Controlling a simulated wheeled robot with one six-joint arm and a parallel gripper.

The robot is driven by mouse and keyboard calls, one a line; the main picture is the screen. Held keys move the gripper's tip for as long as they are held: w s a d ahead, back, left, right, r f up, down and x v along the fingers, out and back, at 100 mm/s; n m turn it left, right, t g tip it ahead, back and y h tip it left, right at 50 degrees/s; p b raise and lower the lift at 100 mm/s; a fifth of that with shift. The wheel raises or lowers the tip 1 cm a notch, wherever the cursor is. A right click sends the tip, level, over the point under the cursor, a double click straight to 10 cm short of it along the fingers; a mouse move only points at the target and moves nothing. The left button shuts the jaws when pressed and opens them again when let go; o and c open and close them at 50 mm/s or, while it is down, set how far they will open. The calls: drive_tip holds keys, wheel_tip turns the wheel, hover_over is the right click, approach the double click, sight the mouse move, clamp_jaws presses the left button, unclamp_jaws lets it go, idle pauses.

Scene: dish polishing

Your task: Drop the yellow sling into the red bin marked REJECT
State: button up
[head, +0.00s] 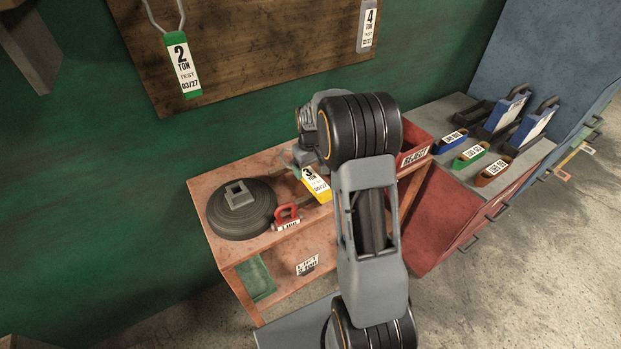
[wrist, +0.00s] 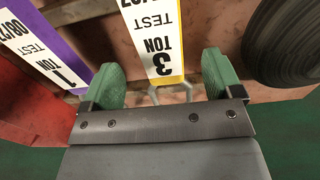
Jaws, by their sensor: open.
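The yellow sling (head: 318,189), with a white tag reading 3 TON TEST 05/27, is at the orange-red bench, beside my arm. In the wrist view the yellow sling (wrist: 167,79) lies between the two green fingers of my gripper (wrist: 160,82). The fingers are apart, with a gap on each side of the sling. A thin grey loop shows at its near end. The red bin marked REJECT (head: 413,155) stands at the bench's right end, partly hidden behind my arm. In the head view my arm hides most of the gripper.
A purple sling tagged 1 TON (wrist: 52,55) lies left of the fingers in the wrist view. A dark round base (head: 238,220) and a red shackle (head: 287,215) sit on the bench (head: 203,190). A grey-topped cabinet (head: 450,180) with small coloured bins stands right.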

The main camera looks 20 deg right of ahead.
sight(310, 176)
drive_tip(key=shift+w+f+p, duration=0.1)
drive_tip(key=shift+f+p, duration=0.45)
drive_tip(key=shift+f, duration=1.75)
drive_tip(key=c, duration=1.4)
drive_tip(key=shift+r, duration=0.1)
